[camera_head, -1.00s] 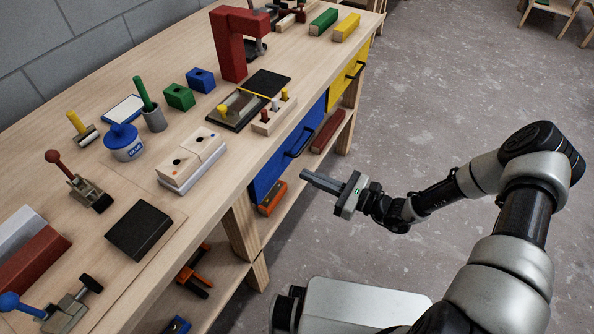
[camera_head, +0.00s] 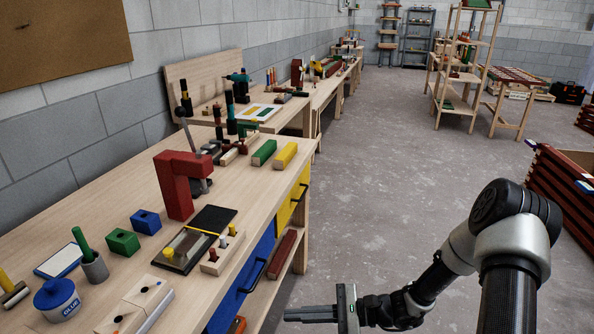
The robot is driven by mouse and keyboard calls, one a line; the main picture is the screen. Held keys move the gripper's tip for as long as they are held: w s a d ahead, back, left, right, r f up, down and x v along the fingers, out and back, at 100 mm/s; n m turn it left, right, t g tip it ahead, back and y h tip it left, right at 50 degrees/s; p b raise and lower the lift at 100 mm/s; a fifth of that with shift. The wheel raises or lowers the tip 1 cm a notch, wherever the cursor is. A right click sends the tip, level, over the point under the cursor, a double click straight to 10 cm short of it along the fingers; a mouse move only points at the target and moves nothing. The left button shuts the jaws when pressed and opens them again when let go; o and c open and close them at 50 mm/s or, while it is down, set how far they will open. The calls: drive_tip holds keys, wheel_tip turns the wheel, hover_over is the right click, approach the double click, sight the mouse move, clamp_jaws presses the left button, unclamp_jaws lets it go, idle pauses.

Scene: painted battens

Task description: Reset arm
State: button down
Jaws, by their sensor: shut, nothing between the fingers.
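My gripper (camera_head: 290,314) is at the bottom middle of the head view, with its fingers pointing left. It is shut and empty. It hangs in the air over the floor in front of the workbench (camera_head: 120,205), apart from the bench and the drawers. My arm reaches in from the lower right, bent at the elbow. The fingers are small in the picture, and nothing is seen between them.
The bench carries a red press (camera_head: 178,185), a glue pot (camera_head: 57,299), green (camera_head: 122,242) and blue (camera_head: 146,221) blocks and a peg rack (camera_head: 222,252). Blue (camera_head: 248,284) and yellow (camera_head: 292,203) drawers face the aisle. The concrete floor (camera_head: 390,180) is clear; red stacked battens (camera_head: 565,200) stand right.

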drive_tip(key=s+d+r+n+t+h, duration=0.2)
drive_tip(key=s+d+r+n+h, duration=0.3)
drive_tip(key=r, duration=0.5)
drive_tip(key=s+d+r+n+t+h, duration=0.1)
drive_tip(key=s+d+r+n+h, duration=0.4)
drive_tip(key=r, duration=0.5)
drive_tip(key=s+d+r+n+t+h, duration=0.2)
drive_tip(key=s+d+r+n+h, duration=0.3)
drive_tip(key=r, duration=0.6)
wheel_tip(320, 180, up, 16)
drive_tip(key=a+n+h+p, duration=0.1)
drive_tip(key=p, duration=1.6)
drive_tip(key=shift+s+r+g, duration=0.2)
drive_tip(key=shift+s+g, duration=0.1)
drive_tip(key=shift+s, duration=0.1)
